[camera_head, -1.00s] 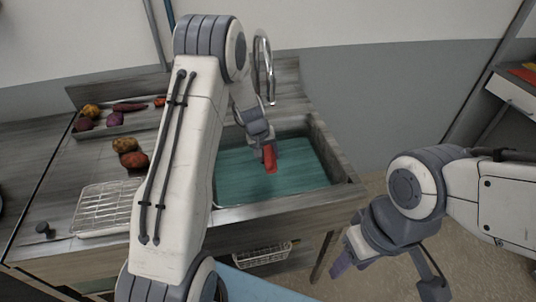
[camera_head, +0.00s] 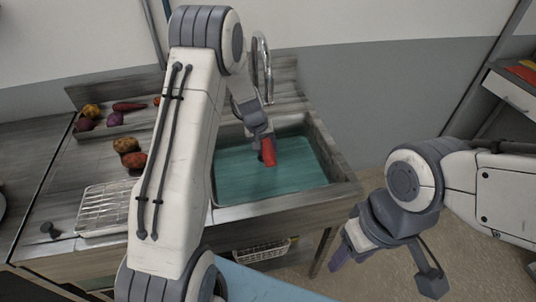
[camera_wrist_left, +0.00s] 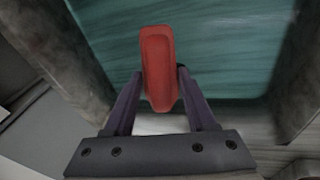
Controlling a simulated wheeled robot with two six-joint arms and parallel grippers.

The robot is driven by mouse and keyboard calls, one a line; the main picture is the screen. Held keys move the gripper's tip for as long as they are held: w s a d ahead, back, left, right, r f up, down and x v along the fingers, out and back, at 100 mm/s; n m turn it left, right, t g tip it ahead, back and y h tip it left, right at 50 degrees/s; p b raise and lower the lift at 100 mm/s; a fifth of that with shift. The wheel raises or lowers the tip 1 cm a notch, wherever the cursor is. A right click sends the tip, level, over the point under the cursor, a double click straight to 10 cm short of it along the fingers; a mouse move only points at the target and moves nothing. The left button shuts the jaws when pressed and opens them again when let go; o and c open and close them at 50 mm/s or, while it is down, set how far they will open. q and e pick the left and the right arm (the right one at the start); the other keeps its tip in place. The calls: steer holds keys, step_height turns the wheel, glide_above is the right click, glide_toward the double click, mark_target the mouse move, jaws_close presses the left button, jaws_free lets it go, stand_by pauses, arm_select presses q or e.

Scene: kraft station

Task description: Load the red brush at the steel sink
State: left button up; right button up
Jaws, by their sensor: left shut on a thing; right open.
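The red brush (camera_head: 268,152) is in my left gripper, over the water of the steel sink (camera_head: 345,192). In the left wrist view the red brush (camera_wrist_left: 160,66) stands between the two fingers. My left gripper (camera_head: 262,141) is shut on it; in the wrist view my left gripper (camera_wrist_left: 160,100) has a finger on each side of the red body. The brush's bristles cannot be made out. The water (camera_head: 300,170) is teal, and whether the brush touches it I cannot tell. My right gripper (camera_head: 385,270) is open and empty, low in front of the sink's right side.
A chrome faucet (camera_head: 262,62) rises behind the sink. A wire rack (camera_head: 103,208) lies on the counter to the left, with several potatoes and other vegetables (camera_head: 128,146) behind it. A white basket (camera_head: 262,251) sits under the sink. Open floor lies right of the sink.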

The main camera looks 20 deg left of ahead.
mark_target(267, 146)
arm_select(q)
steer(key=shift+r+p, duration=2.95)
steer(key=shift+r, duration=1.2)
step_height(267, 146, up, 4)
steer(key=p, duration=0.3)
